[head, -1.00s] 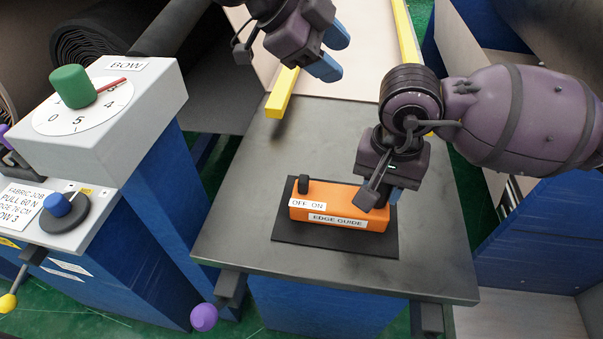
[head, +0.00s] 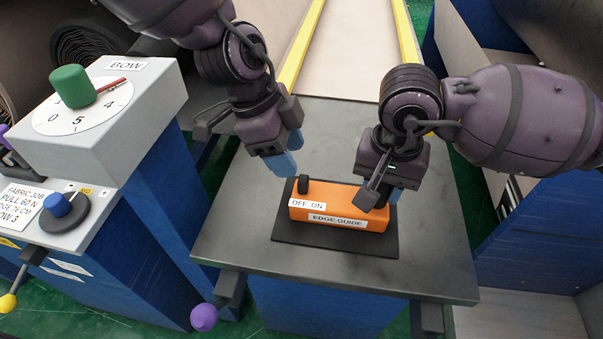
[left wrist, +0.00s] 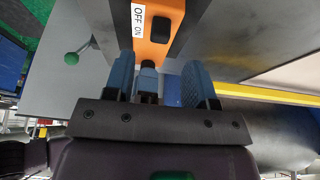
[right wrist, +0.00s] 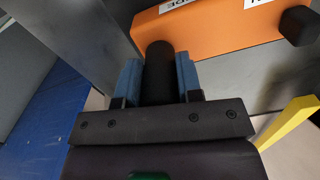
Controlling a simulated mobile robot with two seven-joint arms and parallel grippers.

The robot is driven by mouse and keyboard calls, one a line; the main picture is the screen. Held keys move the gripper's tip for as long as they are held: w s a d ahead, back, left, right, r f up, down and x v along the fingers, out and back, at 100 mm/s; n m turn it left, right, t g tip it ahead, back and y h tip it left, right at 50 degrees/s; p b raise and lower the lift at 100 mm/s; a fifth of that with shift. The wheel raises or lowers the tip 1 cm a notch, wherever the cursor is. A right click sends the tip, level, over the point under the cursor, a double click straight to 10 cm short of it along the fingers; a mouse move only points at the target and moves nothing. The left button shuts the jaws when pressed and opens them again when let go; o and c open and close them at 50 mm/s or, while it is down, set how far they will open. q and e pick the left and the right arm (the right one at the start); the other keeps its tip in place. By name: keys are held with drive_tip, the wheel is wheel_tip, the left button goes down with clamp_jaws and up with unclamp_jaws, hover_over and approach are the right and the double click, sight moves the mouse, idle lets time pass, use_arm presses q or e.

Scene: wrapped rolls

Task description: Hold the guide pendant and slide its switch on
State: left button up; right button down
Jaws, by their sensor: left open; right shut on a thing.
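The orange guide pendant (head: 345,208) rests on a black mat (head: 290,238) on the grey table. Its OFF/ON label is at the left. The black switch knob (head: 303,184) stands behind the label, at the OFF side in the head view. It also shows in the left wrist view (left wrist: 160,28). My right gripper (head: 385,196) is at the pendant's right end. In the right wrist view its blue fingers are shut on the pendant's dark round grip (right wrist: 158,70). My left gripper (head: 281,168) is open and empty, above and behind the switch, apart from it.
A grey cabinet with a green knob and dial (head: 80,105) stands at the left. A yellow rail (head: 303,45) runs behind the table (head: 235,225). The table's front and left are clear.

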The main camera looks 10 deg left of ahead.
sight(303, 179)
use_arm(q)
drive_tip(key=shift+x, duration=3)
clamp_jaws()
